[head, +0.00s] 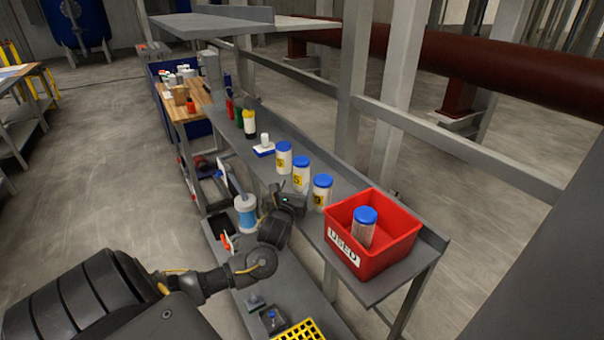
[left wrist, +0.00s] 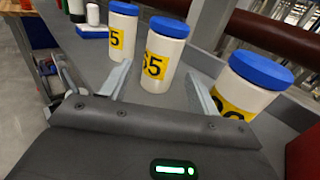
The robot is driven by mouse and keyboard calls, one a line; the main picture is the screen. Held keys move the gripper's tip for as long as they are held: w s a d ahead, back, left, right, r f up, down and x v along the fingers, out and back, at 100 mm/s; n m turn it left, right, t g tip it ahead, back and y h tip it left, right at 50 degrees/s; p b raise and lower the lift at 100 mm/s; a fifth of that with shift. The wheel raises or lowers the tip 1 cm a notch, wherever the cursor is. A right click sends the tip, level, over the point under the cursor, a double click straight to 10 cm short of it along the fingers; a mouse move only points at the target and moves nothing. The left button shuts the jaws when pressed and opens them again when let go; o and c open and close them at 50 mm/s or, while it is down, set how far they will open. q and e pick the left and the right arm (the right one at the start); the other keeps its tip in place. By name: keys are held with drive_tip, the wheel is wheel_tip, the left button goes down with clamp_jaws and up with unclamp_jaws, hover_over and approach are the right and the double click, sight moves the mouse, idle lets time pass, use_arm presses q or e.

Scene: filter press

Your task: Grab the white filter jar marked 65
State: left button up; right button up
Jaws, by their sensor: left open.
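Three white jars with blue lids and yellow labels stand in a row on the grey shelf (head: 262,172). The middle jar (head: 301,174) has a label ending in 5; its first digit looks like a 6 but is not sharp. In the left wrist view this middle jar (left wrist: 160,58) stands upright between the directions of my open fingers. The far jar (head: 284,158) also shows a 5 in the left wrist view (left wrist: 121,32). The near jar (head: 322,191) has a partly hidden label. My left gripper (head: 298,203) is open and empty, just in front of the row. My right gripper is not in view.
A red bin (head: 388,252) marked USED holds another blue-lidded jar (head: 364,227) at the shelf's near end. The near jar (left wrist: 248,84) stands close to my right-hand finger in the left wrist view. Bottles (head: 249,124) stand farther along. A rail (head: 470,150) runs behind the shelf.

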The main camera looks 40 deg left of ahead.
sight(299, 177)
use_arm(q)
drive_tip(key=shift+x, duration=0.75)
drive_tip(key=shift+w+r, duration=0.1)
drive_tip(key=shift+w, duration=0.1)
drive_tip(key=p+x, duration=0.1)
drive_tip(key=x, duration=0.2)
drive_tip(key=shift+w+a+p, duration=0.1)
drive_tip(key=shift+w+p, duration=0.2)
drive_tip(key=shift+w, duration=0.05)
drive_tip(key=shift+w+a, duration=0.25)
drive_tip(key=shift+w, duration=0.25)
drive_tip(key=c, duration=0.8)
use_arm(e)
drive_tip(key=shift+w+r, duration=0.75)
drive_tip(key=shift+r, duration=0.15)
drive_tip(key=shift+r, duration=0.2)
